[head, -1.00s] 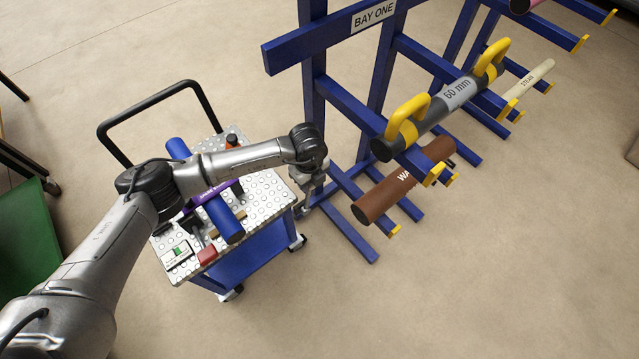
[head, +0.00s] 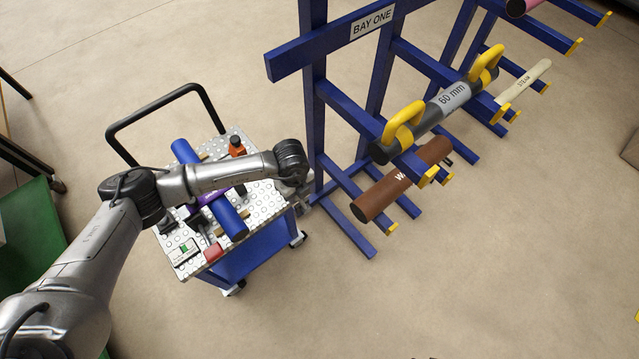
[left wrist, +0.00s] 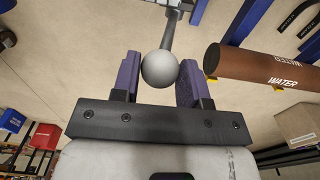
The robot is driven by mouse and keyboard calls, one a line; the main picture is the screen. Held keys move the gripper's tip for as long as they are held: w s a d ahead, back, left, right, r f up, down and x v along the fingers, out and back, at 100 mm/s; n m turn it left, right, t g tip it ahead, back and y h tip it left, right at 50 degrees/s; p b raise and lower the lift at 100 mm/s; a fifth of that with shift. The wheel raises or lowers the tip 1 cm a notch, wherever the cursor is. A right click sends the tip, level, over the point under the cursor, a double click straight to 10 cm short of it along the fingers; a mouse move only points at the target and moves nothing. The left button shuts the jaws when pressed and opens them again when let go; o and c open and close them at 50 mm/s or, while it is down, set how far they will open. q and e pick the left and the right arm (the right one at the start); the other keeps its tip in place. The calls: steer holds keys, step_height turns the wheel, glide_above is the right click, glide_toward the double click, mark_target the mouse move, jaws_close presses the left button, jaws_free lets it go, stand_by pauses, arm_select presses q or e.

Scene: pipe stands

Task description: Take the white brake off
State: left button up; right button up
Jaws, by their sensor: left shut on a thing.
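The brake lever's pale grey-white ball knob (left wrist: 160,69) sits between the purple finger pads of my left gripper (left wrist: 161,78) in the left wrist view. Its grey rod (left wrist: 171,35) runs up the picture from the ball. My left gripper is shut on this knob. In the head view the left gripper (head: 299,190) is beside the right edge of the cart, near the blue stand's foot. It is mostly hidden behind my wrist there, and the lever is hard to make out. My right gripper is not in view.
The cart (head: 262,205) carries a blue pipe (head: 229,216), an orange-capped bottle (head: 237,147) and small items. The blue stand (head: 319,130) beside it holds a brown pipe (head: 400,180) and a grey 60 mm pipe (head: 420,125) with yellow handles. Floor at lower right is clear.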

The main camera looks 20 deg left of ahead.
arm_select(q)
steer(key=shift+s+a+f+p, duration=0.1)
steer(key=shift+s+a+p, duration=0.1)
steer(key=shift+s+p, duration=0.2)
steer(key=shift+s+a+f+p, duration=0.25)
steer(key=shift+s+a, duration=0.1)
steer(key=shift+s, duration=0.3)
steer(key=shift+s+a+f+p, duration=0.25)
steer(key=shift+s+a, duration=0.05)
steer(key=shift+s, duration=0.3)
steer(key=o, duration=0.5)
steer(key=shift+s+f, duration=0.1)
steer(key=shift+o, duration=0.5)
steer(key=shift+r, duration=0.2)
step_height(320, 180, up, 7)
steer(key=p, duration=0.6)
steer(key=shift+f+p, duration=0.15)
steer(key=shift+p, duration=0.25)
